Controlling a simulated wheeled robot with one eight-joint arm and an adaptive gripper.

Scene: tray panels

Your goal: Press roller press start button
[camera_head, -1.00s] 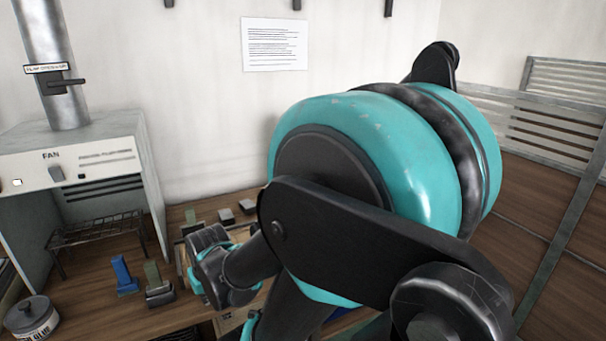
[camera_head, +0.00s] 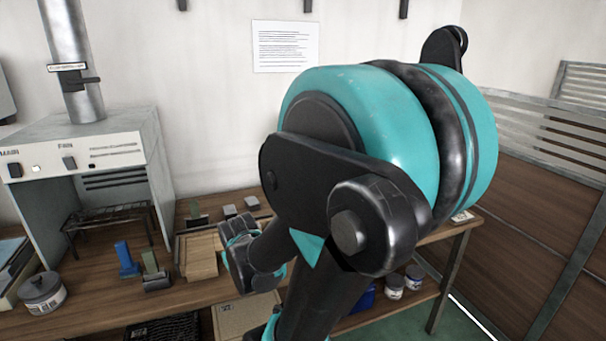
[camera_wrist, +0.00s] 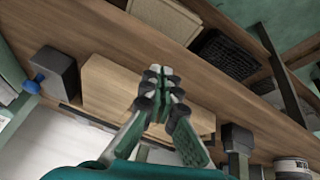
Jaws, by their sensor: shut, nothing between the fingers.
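I cannot make out a roller press or its start button in either view; my arm hides part of the workbench in the head view. My gripper (camera_wrist: 159,78) shows in the wrist view with its green-grey fingers together and empty. Behind the fingertips in that view is a pale wooden block (camera_wrist: 105,95) on the bench; I cannot tell the gap between them. In the head view the fingers are not clearly visible, and my wrist is over the bench, right of the wooden block (camera_head: 202,262).
A fan housing (camera_head: 120,150) with switches stands at the left of the workbench (camera_head: 110,298). A blue-handled tool (camera_head: 126,258), a green-handled block (camera_head: 153,268) and a lidded pot (camera_head: 42,292) stand in front. Small jars (camera_head: 395,286) sit on the lower shelf. A slatted partition (camera_head: 530,130) stands right.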

